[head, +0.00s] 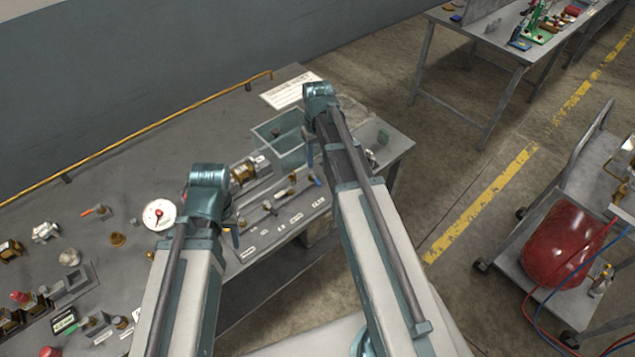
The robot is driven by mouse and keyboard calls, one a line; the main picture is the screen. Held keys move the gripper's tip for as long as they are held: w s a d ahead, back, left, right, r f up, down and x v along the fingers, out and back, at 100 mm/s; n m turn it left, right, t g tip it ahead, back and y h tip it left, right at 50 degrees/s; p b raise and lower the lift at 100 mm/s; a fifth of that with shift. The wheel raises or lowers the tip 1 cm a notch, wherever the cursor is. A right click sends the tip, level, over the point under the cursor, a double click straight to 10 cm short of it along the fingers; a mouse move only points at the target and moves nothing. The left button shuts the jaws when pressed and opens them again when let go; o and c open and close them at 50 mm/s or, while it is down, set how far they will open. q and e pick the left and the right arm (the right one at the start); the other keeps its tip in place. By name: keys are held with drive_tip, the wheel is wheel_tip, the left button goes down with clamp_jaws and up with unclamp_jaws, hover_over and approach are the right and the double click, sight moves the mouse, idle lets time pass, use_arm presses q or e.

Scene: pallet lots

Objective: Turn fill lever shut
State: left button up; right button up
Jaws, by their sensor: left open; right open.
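A row of small valve fittings (268,208) lies on the grey bench between my two arms, with white labels in front of it. A blue lever handle (317,181) shows at its right end. An orange-handled lever (93,210) sits at the left of the bench beside a white dial gauge (159,214). The labels are too small to read, so I cannot tell which lever is the fill lever. My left gripper (210,190) is over the bench right of the gauge. My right gripper (320,98) is over the bench's right part. Both are open; their fingertips are mostly hidden.
Several fittings crowd the bench's left. A yellow rail (140,135) runs along its back. A cart with a red tank (565,245) stands right. Another table (480,60) is behind.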

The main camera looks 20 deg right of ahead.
sight(318, 182)
use_arm(q)
wheel_tip(318, 182, down, 9)
drive_tip(key=b, duration=0.8)
drive_tip(key=shift+f, duration=0.1)
use_arm(e)
wheel_tip(318, 182, down, 9)
drive_tip(key=shift+f, duration=0.15)
drive_tip(key=shift+c, duration=0.2)
clamp_jaws()
